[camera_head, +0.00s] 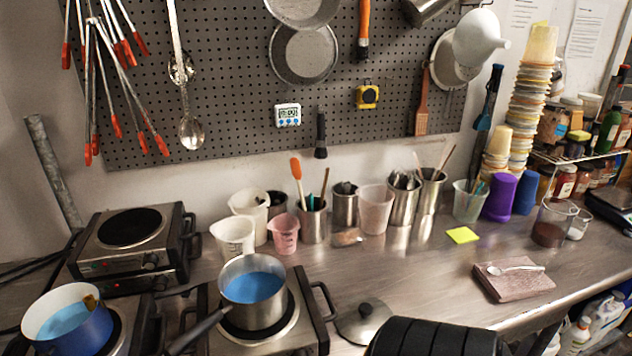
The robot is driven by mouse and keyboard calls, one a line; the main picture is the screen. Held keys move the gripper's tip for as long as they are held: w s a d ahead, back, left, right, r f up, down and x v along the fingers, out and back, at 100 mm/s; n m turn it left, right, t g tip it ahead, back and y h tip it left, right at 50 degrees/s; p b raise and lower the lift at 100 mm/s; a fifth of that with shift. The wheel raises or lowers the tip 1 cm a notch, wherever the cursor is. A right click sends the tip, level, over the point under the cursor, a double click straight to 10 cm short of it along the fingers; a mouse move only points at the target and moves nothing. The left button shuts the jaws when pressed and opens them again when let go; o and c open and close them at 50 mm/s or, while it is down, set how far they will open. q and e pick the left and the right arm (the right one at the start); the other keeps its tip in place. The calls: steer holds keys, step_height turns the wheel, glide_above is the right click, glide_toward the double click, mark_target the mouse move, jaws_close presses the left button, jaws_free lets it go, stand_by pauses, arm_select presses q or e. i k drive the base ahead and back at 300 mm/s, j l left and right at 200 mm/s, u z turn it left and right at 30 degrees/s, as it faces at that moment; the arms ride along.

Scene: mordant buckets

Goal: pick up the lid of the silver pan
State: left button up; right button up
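The silver pan (253,292) stands on the hot plate at lower centre, holding blue liquid (254,287), with its handle pointing to the lower left. It is uncovered. A round metal lid (350,325) with a dark knob (366,309) lies on the steel counter just right of that hot plate, knob up. Its right edge is partly covered by a black ribbed shape at the bottom edge, and I cannot tell whether that shape is part of me. No gripper fingers can be made out in this view.
A blue pot (78,338) stands on another hot plate at lower left. An empty hot plate (132,238) is behind it. Cups and steel canisters line the wall. A spoon (516,269) lies on a brown block (512,285) at right. The counter between lid and block is mostly clear.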

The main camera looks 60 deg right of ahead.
mark_target(358, 317)
steer(key=z, duration=2.3)
